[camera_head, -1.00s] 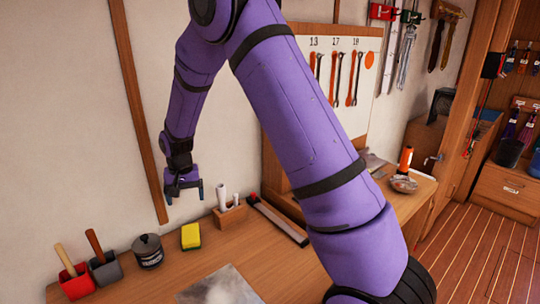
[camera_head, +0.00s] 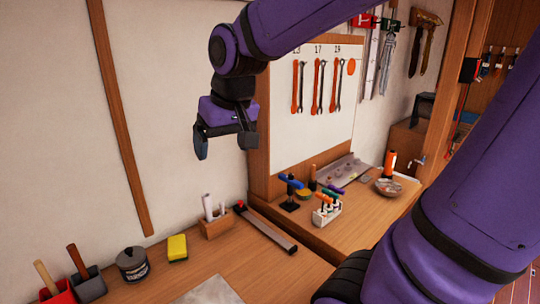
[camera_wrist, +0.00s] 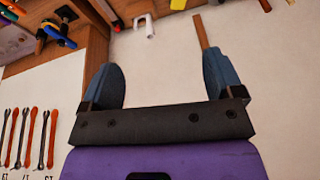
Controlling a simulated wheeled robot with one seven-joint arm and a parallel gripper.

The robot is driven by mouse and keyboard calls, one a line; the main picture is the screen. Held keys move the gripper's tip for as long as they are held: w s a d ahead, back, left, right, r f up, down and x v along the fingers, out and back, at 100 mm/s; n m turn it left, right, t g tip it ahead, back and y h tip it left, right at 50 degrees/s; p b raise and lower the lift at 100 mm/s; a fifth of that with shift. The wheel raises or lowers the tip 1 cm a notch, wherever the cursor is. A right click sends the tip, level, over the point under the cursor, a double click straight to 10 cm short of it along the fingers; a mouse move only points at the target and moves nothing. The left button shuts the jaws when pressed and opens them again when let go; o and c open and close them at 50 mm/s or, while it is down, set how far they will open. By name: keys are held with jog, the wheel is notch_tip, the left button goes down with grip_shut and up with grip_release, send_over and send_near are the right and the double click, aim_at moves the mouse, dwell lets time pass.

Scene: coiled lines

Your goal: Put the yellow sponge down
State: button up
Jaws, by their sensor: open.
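The yellow sponge (camera_head: 177,248) stands on the wooden bench, between a dark lidded tin and a wooden block with white rolls. It also shows at the top edge of the wrist view (camera_wrist: 178,4), partly cut off. My gripper (camera_head: 226,150) is in the air above and to the right of the sponge, well apart from it. Its two fingers are spread with nothing between them, as the wrist view (camera_wrist: 162,88) also shows.
The dark tin (camera_head: 132,264) and red and grey holders with wooden handles (camera_head: 88,284) stand left of the sponge. The wooden block (camera_head: 214,226) and a long flat tool (camera_head: 268,228) lie right. A screwdriver rack (camera_head: 326,212) stands farther right. Bare bench lies in front of the sponge.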

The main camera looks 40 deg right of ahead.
jog(key=s+d+r+n+t, duration=0.1)
jog(key=s, duration=1.1)
dwell(0.8)
